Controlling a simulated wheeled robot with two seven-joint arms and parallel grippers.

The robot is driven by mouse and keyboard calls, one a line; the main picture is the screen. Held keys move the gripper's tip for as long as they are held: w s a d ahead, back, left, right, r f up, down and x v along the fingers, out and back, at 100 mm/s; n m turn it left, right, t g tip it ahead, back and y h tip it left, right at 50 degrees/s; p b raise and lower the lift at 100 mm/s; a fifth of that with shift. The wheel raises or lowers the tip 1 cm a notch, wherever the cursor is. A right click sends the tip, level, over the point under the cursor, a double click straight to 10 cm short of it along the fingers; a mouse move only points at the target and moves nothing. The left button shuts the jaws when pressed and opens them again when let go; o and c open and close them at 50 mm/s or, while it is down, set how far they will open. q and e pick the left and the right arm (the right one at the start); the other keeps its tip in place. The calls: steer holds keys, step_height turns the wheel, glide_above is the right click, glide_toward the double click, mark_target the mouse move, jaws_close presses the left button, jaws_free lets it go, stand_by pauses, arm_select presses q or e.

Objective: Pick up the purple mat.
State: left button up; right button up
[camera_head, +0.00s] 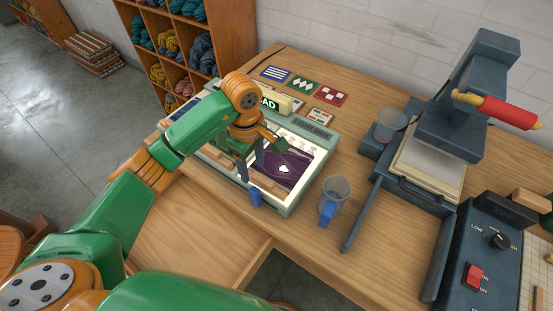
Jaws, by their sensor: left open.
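The purple mat (292,168) is dark purple with a small white shape on it. My left gripper (264,172) is open, pointing down over the tray at the mat's left side. Its fingers and wrist hide part of the mat and much of the tray's middle. I cannot tell whether a finger touches the mat. My right gripper is not in view.
A clear cup with a blue handle (333,194) stands close to the tray's right side. A dark press with a red handle (470,110) and a control box (480,250) stand at the right. Patterned cards (302,84) lie behind the tray. A yarn shelf (180,50) stands beyond.

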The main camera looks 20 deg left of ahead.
mark_target(253, 175)
arm_select(q)
step_height(253, 175, down, 3)
steer(key=shift+s+f, duration=0.1)
steer(key=shift+w+a+f, duration=0.15)
steer(key=shift+w, duration=0.1)
steer(key=shift+s, duration=0.1)
jaws_close()
steer(key=shift+r, duration=0.2)
